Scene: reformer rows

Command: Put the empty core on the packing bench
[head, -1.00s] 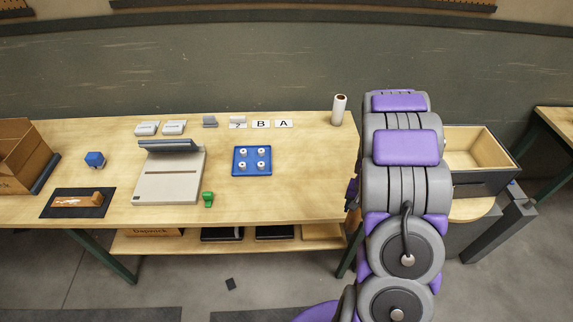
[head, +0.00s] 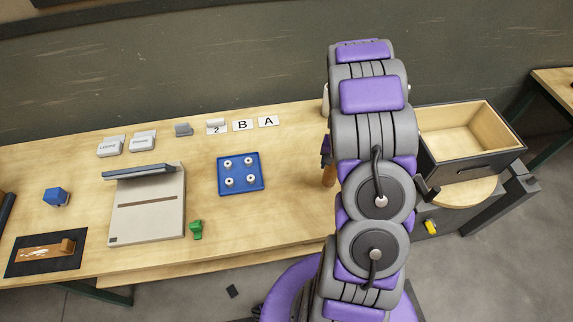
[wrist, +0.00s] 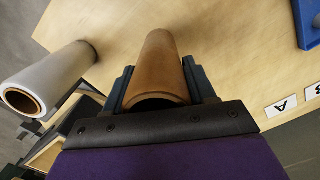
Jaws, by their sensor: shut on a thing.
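The empty core (wrist: 162,62) is a brown cardboard tube, held between the two fingers of my gripper (wrist: 157,82) in the wrist view. In the head view a short brown part of the core (head: 328,176) shows upright below my gripper (head: 326,150), over the right end of the packing bench (head: 285,205). My arm hides the rest. I cannot tell whether its lower end touches the bench top. A white wrapped roll (wrist: 45,80) with a brown core stands to the left of it in the wrist view, apart from it.
On the bench are a blue tray (head: 241,187) with several white pegs, a grey device (head: 147,210), a green object (head: 196,229), a blue block (head: 56,196) and cards A (head: 268,121) and B (head: 242,125). An open wooden box (head: 475,165) stands at right.

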